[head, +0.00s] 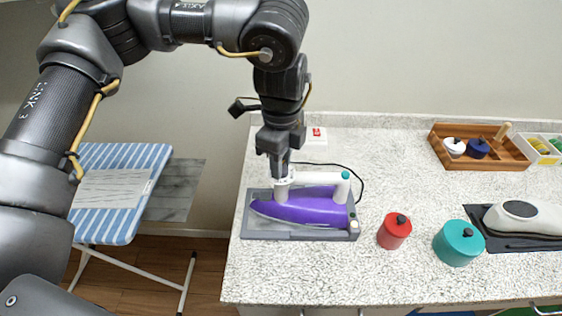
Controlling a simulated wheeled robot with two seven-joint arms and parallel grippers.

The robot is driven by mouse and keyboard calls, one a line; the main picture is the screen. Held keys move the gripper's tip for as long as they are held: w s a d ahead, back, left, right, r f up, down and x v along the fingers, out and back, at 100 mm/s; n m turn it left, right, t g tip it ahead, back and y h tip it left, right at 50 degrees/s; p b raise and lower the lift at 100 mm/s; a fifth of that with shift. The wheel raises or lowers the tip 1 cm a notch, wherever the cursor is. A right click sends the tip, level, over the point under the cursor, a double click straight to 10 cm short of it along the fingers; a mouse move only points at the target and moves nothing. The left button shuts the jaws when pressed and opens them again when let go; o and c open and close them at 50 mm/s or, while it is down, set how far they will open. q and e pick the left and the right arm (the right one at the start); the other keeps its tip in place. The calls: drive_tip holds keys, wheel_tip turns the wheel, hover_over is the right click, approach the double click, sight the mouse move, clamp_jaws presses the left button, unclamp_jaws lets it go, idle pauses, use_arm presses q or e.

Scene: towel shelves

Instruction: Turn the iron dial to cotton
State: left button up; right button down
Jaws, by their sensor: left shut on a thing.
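A purple and white iron (300,207) lies on a grey rest (300,236) at the left end of the speckled counter. Its nose points left, and its white handle runs above the body. My left gripper (281,178) points down from above and is shut at the front end of the handle, on a small white part that looks like the dial. The gripper covers most of that part, and I cannot read any marks on it. My right gripper is not in view.
A red pot (394,231) and a teal pot (459,243) stand right of the iron. A wooden tray (511,158) is at the back right. A white device (527,219) lies at the right edge. A striped ironing board (112,185) stands left, across a gap.

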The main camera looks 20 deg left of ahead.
use_arm(q)
drive_tip(key=n+b, duration=0.1)
drive_tip(key=n, duration=0.3)
drive_tip(key=shift+n, duration=0.4)
idle(0.4)
drive_tip(key=o, duration=1)
drive_tip(key=shift+r, duration=0.1)
wheel_tip(320, 180, up, 11)
drive_tip(key=shift+f+b, duration=0.15)
drive_tip(key=shift+b, duration=0.4)
